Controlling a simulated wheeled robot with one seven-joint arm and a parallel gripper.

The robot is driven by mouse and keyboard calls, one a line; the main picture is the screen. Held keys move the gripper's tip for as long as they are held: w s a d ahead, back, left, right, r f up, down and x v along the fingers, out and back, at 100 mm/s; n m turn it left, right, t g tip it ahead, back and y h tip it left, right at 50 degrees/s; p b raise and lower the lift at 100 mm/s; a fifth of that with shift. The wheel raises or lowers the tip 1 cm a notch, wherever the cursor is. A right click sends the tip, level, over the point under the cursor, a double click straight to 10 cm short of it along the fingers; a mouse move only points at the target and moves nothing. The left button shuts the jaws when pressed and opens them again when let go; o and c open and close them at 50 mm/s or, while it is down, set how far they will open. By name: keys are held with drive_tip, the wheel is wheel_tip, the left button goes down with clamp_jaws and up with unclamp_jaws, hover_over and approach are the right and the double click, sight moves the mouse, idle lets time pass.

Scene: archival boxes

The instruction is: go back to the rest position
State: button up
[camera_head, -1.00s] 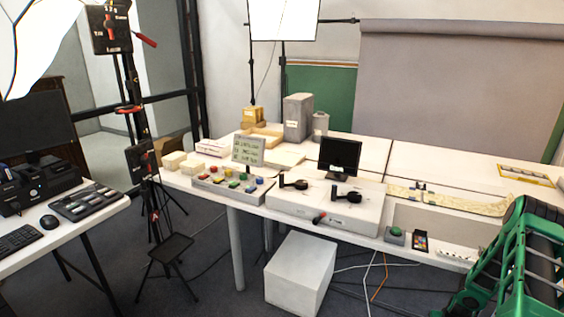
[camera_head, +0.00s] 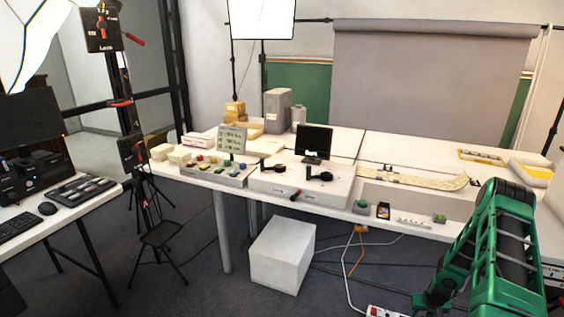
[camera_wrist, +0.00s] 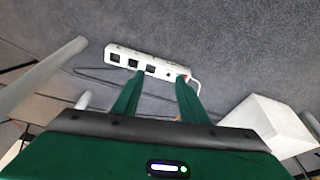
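My gripper (camera_wrist: 161,82) shows in the wrist view as two green fingers held apart, with nothing between them. It is open and empty, pointing down at the grey floor. A white power strip (camera_wrist: 148,62) lies on the floor beyond the fingertips. My green arm (camera_head: 490,250) is folded at the lower right of the head view, in front of the long white table's right part. The fingertips cannot be made out there.
The long white table (camera_head: 400,144) holds boxes, a small monitor (camera_head: 313,141) and a paper strip (camera_head: 420,180). A white cube (camera_head: 283,255) stands on the floor before it. A power strip (camera_head: 385,312) and cables lie near my arm. A desk stands left.

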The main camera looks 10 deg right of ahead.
wheel_tip(320, 180, up, 21)
drive_tip(key=a+g, duration=0.1)
drive_tip(key=s+a+r+g, duration=0.1)
drive_tip(key=s+a+r, duration=0.2)
drive_tip(key=r, duration=0.6)
drive_tip(key=s+a+r, duration=0.2)
drive_tip(key=a+r, duration=0.2)
drive_tip(key=r, duration=0.5)
drive_tip(key=s+a+r+m, duration=0.1)
drive_tip(key=s+a+r, duration=0.8)
drive_tip(key=s+r, duration=0.25)
drive_tip(key=s+a+r+m+y, duration=0.1)
drive_tip(key=s+a+r+y, duration=0.1)
drive_tip(key=s+a+r, duration=0.3)
drive_tip(key=shift+s+a+g, duration=0.4)
drive_tip(key=shift+s+a, duration=1.75)
drive_tip(key=shift+s, duration=1.95)
